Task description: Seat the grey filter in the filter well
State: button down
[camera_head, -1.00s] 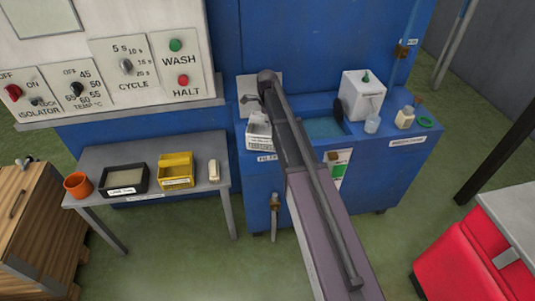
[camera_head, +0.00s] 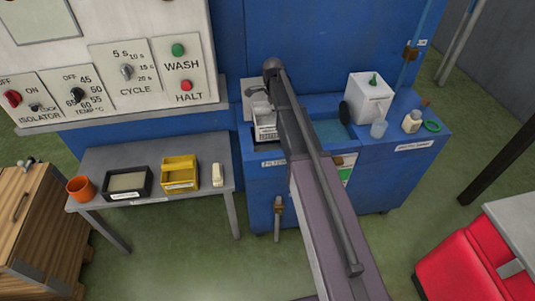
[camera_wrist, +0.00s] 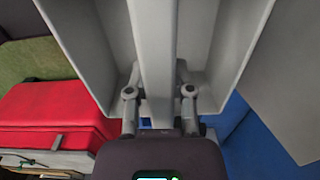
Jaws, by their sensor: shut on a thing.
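The grey filter (camera_head: 267,129) is a pale grey, box-like piece with a dark lower front, just left of my arm in the head view. In the wrist view the filter (camera_wrist: 84,40) shows as grey walls with a central bar. My gripper (camera_wrist: 160,92) is shut on that bar. In the head view my gripper is mostly hidden by my arm. The filter is above the left part of the blue bench (camera_head: 262,186), over a white label on its front edge.
Right of my arm are a teal basin (camera_head: 333,131), a white box (camera_head: 368,99), a clear cup (camera_head: 378,129), a small bottle (camera_head: 412,122) and a green ring (camera_head: 432,126). A grey side table (camera_head: 150,210) holds a black tray (camera_head: 128,194) and a yellow bin (camera_head: 180,183).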

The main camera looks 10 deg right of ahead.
jog(key=shift+a, duration=0.2)
jog(key=shift+a+f+b, duration=0.1)
jog(key=shift+f+b, duration=0.85)
jog(key=shift+b, duration=0.05)
notch_tip(320, 180, down, 12)
jog(key=b, duration=1.1)
jog(key=shift+r+b, duration=0.2)
jog(key=shift+b, duration=0.1)
jog(key=shift+f, duration=0.1)
jog(key=shift+f+b, duration=2.15)
jog(key=shift+b, duration=0.1)
jog(key=shift+f, duration=0.2)
jog(key=c, duration=0.5)
grip_release()
jog(key=shift+r, duration=0.1)
jog(key=shift+r, duration=0.15)
